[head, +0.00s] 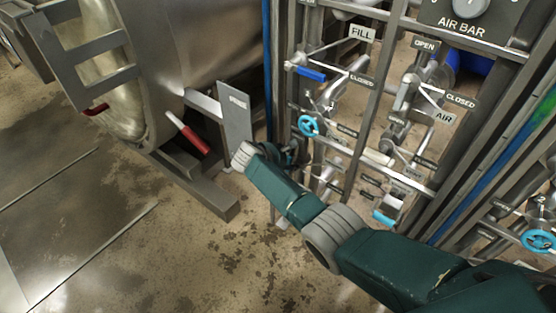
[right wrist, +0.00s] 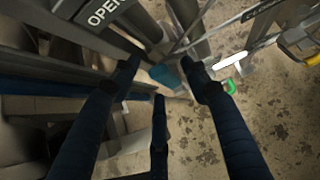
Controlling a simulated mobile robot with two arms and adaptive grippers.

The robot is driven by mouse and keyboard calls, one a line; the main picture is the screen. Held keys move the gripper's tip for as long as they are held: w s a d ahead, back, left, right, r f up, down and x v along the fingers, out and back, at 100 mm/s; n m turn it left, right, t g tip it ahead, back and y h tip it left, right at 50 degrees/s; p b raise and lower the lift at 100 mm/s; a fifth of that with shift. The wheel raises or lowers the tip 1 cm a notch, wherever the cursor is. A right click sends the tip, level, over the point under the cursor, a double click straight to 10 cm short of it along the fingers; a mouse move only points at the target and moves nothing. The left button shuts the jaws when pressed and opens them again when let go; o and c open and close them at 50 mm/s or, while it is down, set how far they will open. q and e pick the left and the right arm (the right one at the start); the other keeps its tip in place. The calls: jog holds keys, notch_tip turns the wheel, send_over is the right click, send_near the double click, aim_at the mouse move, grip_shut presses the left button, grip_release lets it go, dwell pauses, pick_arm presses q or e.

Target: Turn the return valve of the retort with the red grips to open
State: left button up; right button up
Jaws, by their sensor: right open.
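The retort (head: 135,65) with the red grips stands at the upper left in the head view; one red grip (head: 190,137) sits on a lever and another (head: 97,109) lies near its rim. My right gripper (head: 285,153) is at the left edge of the pipe rack, partly hidden by its own wrist. In the right wrist view its fingers (right wrist: 162,74) are spread open. A teal grip (right wrist: 166,76) shows between and beyond the fingertips; I cannot tell whether they touch it. A sign reading OPEN (right wrist: 104,12) is close by. I see no return label. My left gripper is out of view.
The pipe rack (head: 374,90) carries a blue lever (head: 310,74), a blue handwheel (head: 308,126), a lower light-blue grip (head: 384,217) and several labels. Another blue handwheel (head: 538,241) is at the right. Stained floor (head: 235,245) is free at the lower left.

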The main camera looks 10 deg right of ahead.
jog(key=v, duration=1)
jog(key=shift+s+r, duration=0.1)
